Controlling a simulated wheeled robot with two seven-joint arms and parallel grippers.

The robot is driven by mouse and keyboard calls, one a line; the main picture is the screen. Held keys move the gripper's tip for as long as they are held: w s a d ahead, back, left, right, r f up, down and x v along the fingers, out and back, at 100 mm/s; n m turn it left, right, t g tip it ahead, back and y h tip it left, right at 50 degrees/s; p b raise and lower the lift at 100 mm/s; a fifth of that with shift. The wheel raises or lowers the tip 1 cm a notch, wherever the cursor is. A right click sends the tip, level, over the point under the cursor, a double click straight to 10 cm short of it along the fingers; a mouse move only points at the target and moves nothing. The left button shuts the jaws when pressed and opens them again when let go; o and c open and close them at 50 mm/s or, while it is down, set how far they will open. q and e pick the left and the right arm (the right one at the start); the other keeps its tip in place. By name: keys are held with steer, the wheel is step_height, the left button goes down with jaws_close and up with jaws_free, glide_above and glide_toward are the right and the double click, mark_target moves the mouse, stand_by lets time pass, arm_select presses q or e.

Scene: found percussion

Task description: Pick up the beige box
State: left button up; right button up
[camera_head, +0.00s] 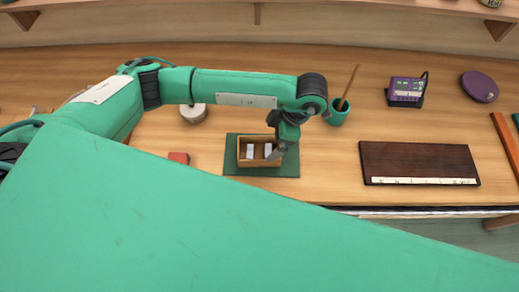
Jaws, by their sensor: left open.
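The beige box (258,163) is a small open-topped box on a dark green mat (232,169) near the table's front edge. Two small whitish pieces (259,150) show inside it. My left gripper (277,154) points down at the box's right end, open, with its fingers over or beside the right wall. The fingers are small and dark here, and I cannot tell whether they touch the box. The gripper hides part of the right end. My right gripper is not in view.
A green cup (338,117) with a stick stands behind right of the box. A dark brown board (418,160) lies to the right, a small red block (179,158) to the left. A purple device (406,90) and purple disc (479,86) are at back right.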

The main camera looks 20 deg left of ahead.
mark_target(254, 155)
arm_select(q)
steer(key=p+x, duration=0.1)
steer(key=x, duration=0.3)
steer(key=p+x, duration=0.3)
steer(key=x, duration=0.1)
steer(key=shift+a+f+p, duration=0.3)
steer(key=shift+p, duration=0.1)
steer(key=shift+f, duration=0.25)
steer(key=shift+f+b, duration=0.3)
steer(key=shift+b, duration=0.2)
steer(key=c, duration=1.1)
steer(key=shift+o, duration=0.2)
steer(key=shift+r, duration=0.15)
